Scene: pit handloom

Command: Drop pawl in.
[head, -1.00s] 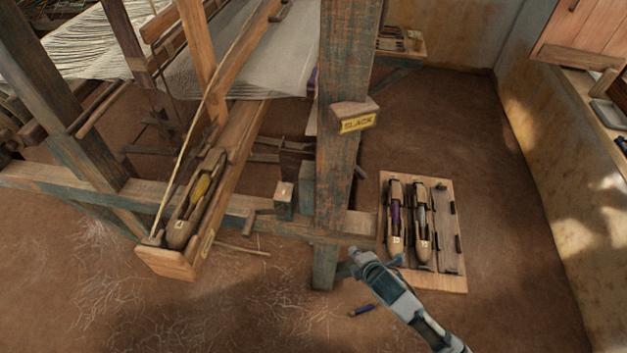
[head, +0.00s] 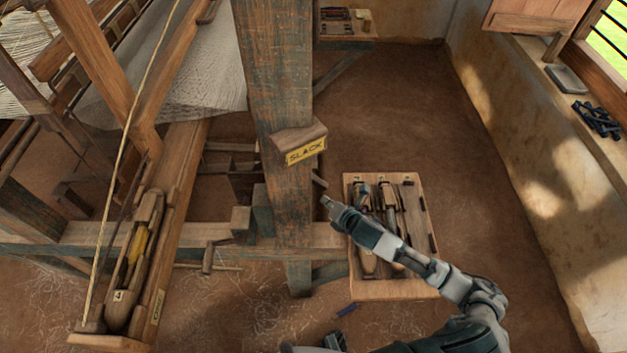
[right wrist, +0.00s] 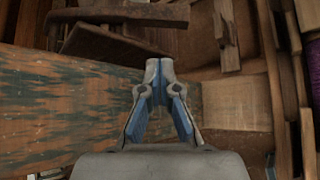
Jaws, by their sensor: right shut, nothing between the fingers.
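My right gripper (head: 327,201) is shut and empty, just right of the loom's thick post (head: 278,150). In the right wrist view its closed fingertips (right wrist: 160,66) lie over the wooden frame, close to a dark wooden bar (right wrist: 125,12) and a slanted dark wooden piece (right wrist: 110,46). A short dark bar (head: 319,180) sticks out from the post's right side, just above the fingertips in the head view. I cannot tell which of these pieces is the pawl, or whether the fingertips touch any.
A wooden block with a yellow SLACK label (head: 306,152) is on the post. A wooden tray (head: 420,290) with shuttles lies behind my right forearm. A shuttle with yellow yarn (head: 137,246) sits at lower left. The floor at right is clear.

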